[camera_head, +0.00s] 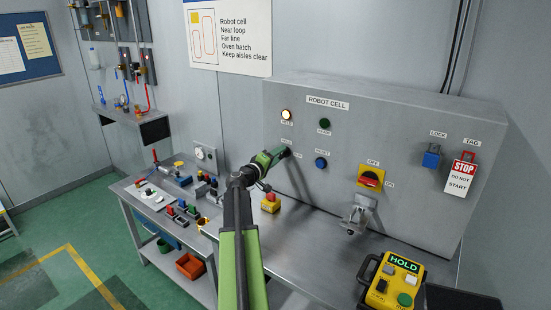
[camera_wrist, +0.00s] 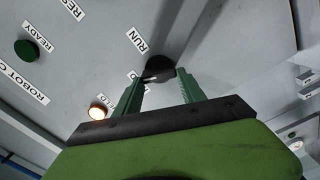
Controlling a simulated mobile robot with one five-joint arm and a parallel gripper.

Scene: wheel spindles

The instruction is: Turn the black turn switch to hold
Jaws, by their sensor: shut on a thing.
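The black turn switch (camera_wrist: 158,67) is on the grey robot cell panel (camera_head: 340,120), between my gripper's fingertips in the wrist view. My gripper (camera_wrist: 162,76) is shut on its knob, with one green finger on each side. In the head view my gripper (camera_head: 283,154) reaches the panel's left part and mostly hides the switch. The RUN label (camera_wrist: 141,43) is readable beside the knob in the wrist view; another label is partly covered by a finger. Which way the knob points is hard to tell. The lit lamp (camera_head: 286,115) glows above; it also shows in the wrist view (camera_wrist: 97,112).
A green button (camera_head: 325,124), blue reset button (camera_head: 321,162) and red-yellow switch (camera_head: 371,178) are on the panel nearby. A yellow-red button box (camera_head: 270,203) stands below my gripper. A yellow pendant (camera_head: 392,281) displaying HOLD is at front right. A cluttered bench (camera_head: 128,190) is left.

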